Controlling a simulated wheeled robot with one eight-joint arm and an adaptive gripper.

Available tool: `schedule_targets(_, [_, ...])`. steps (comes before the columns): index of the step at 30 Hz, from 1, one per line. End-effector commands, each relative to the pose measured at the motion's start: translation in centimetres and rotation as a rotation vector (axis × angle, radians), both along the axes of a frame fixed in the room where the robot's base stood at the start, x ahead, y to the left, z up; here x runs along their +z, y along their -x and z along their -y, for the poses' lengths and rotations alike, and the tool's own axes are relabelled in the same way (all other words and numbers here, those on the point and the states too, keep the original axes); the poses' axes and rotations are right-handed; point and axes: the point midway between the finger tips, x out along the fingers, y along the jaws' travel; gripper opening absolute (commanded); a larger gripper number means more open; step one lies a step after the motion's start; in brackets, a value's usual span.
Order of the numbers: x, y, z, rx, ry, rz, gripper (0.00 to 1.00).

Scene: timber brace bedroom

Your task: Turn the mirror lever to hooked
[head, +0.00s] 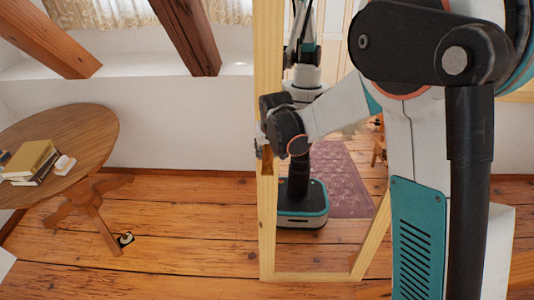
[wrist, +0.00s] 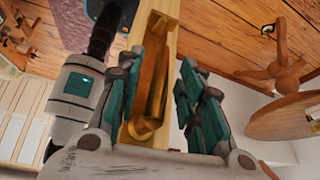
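The mirror (head: 330,262) is a tall glass in a pale timber frame, standing in the middle of the head view. The brass mirror lever (wrist: 157,75) shows in the wrist view as a long golden bar lying along the frame, with a rounded knob at its near end. My gripper (wrist: 170,60) is open, with one teal-padded finger on each side of the lever. The left finger lies very close to the bar; I cannot tell whether it touches. A gap shows on the right. In the head view my gripper (head: 259,148) is at the frame's left upright, largely hidden by my wrist.
A round wooden table (head: 90,130) with books (head: 32,160) stands at the left. A small dark object (head: 126,239) lies on the floor near its foot. The plank floor (head: 190,225) between table and mirror is clear. Sloping timber braces (head: 185,30) stand at the back wall.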

Motion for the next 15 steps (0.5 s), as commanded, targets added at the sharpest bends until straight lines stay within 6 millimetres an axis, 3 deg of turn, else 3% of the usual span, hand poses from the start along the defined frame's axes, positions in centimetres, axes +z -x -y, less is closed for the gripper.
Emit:
schedule_targets(6, [-1.6,-0.6,-0.1,0.0,0.0,0.0,0.35])
schedule_targets(15, [-1.7,-0.7,-0.1,0.0,0.0,0.0,0.35])
